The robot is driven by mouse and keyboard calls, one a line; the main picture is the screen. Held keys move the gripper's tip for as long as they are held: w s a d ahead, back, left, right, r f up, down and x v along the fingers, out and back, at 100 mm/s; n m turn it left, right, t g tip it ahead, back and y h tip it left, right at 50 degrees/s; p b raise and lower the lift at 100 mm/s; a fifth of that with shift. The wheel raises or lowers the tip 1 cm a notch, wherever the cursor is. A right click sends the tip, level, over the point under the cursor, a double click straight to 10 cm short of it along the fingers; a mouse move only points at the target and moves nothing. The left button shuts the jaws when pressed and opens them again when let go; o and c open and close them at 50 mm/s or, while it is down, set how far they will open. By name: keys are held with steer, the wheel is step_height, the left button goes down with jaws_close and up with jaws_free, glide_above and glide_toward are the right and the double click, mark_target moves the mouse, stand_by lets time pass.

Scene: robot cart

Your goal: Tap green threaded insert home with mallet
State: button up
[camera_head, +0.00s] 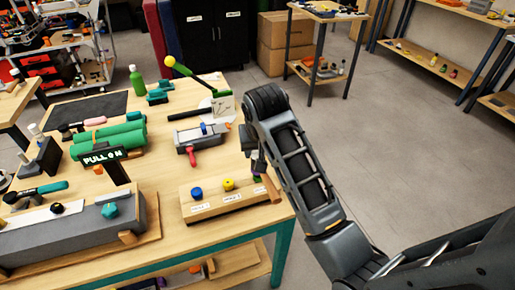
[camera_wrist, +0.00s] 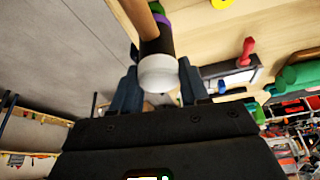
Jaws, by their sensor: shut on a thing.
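A wooden block (camera_head: 215,207) sits at the near right corner of the workbench, with a blue insert (camera_head: 196,193) and a yellow insert (camera_head: 228,184) on its top. A small green piece, apparently the green insert (camera_head: 257,179), shows at the block's right end, mostly hidden by the mallet and gripper. The mallet has a wooden handle (camera_head: 271,189) and a dark head with a purple band and a pale face (camera_wrist: 158,73). My gripper (camera_wrist: 160,92) is shut on the mallet, over the block's right end. Whether the mallet touches the insert is hidden. The yellow insert also shows in the wrist view (camera_wrist: 222,3).
Behind the block lies a grey tool with a red handle (camera_head: 191,155). A grey fixture (camera_head: 70,235) and green rolls (camera_head: 108,140) are to the left. Open floor lies right of the bench.

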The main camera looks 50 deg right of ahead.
steer(key=shift+f, duration=0.9)
stand_by(0.5)
stand_by(0.4)
steer(key=shift+r+p, duration=0.9)
steer(key=shift+p, duration=0.05)
steer(key=shift+f+b, duration=0.3)
steer(key=shift+f, duration=0.75)
jaws_close()
stand_by(0.3)
steer(key=shift+r+p, duration=0.55)
steer(key=shift+r, duration=0.3)
